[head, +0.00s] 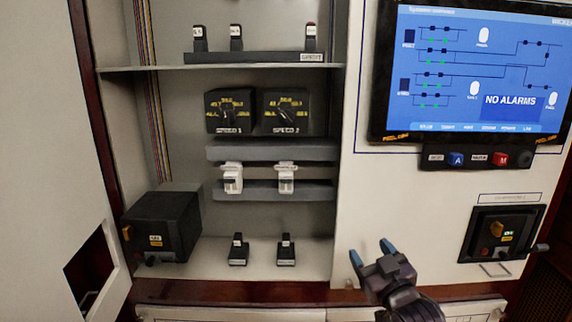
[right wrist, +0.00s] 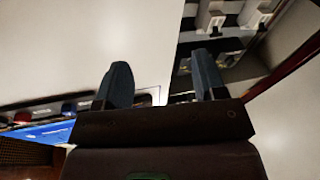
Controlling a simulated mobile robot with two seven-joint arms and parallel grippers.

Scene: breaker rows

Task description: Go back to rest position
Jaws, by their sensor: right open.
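My right gripper (head: 371,254) is open in the head view, in front of the white panel at the lower right of the open cabinet. Its two blue-grey fingertips stand apart with nothing between them. In the right wrist view the same open gripper (right wrist: 160,85) shows two separated fingers, with the pale panel behind them and part of the cabinet at the upper right. It appears to touch nothing. My left gripper does not show in either view.
The open cabinet holds two white breakers (head: 233,178), (head: 287,178), two speed dials (head: 257,112), several small switches and a black box (head: 161,224). A screen (head: 474,70) reads "NO ALARMS". A black handle unit (head: 502,233) is at right. An open door (head: 45,150) stands left.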

